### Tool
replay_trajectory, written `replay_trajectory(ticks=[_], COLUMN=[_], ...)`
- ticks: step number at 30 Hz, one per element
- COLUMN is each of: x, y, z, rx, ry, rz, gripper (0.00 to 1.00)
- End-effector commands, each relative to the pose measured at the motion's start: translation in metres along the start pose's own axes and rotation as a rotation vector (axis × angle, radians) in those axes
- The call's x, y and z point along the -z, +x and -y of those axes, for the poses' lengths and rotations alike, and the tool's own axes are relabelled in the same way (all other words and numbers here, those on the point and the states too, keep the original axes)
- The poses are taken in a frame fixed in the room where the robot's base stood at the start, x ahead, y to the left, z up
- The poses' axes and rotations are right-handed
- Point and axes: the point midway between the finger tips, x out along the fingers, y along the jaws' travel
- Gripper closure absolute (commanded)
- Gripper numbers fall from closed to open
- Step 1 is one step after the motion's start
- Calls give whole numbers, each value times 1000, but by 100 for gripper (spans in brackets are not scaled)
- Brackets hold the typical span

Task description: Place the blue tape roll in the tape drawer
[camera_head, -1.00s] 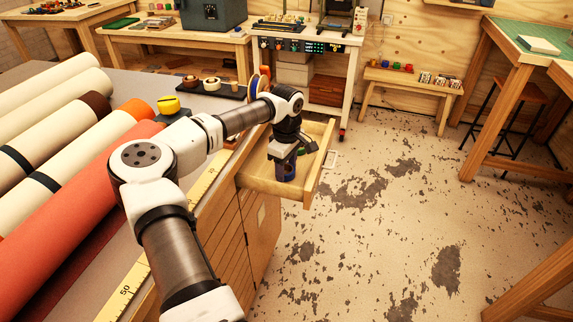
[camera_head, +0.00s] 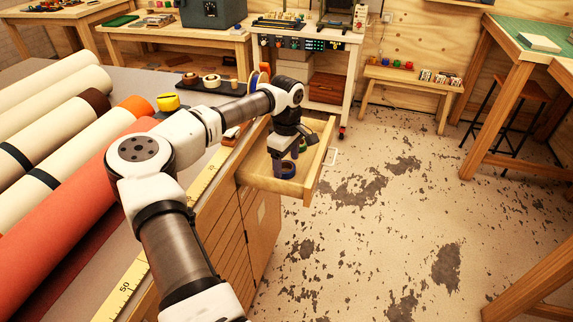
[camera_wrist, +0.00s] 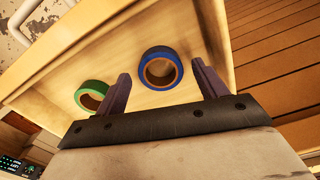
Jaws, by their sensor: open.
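The blue tape roll (camera_wrist: 160,51) lies flat on the floor of the open wooden drawer (camera_wrist: 60,55), between the spread fingers of my gripper (camera_wrist: 160,73) in the wrist view. Clear space shows between the roll and each finger. In the head view the roll (camera_head: 287,172) shows low in the drawer (camera_head: 318,165), just below my gripper (camera_head: 286,155). My gripper is open and holds nothing.
A green tape roll (camera_wrist: 92,95) lies in the drawer left of the blue one in the wrist view. The worktop carries large paper rolls (camera_head: 70,205), a yellow tape (camera_head: 168,102) and a black tray (camera_head: 212,86). The floor right of the drawer is clear.

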Motion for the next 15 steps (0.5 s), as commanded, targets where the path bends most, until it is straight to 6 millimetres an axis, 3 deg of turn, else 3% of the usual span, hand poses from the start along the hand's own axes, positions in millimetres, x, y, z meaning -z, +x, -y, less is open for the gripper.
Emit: replay_trajectory(ticks=[9, 15], x=[1, 0], y=[-66, -96], z=[0, 0], rx=[-3, -2], ry=[-2, 0], rz=[-3, -2], gripper=[29, 29])
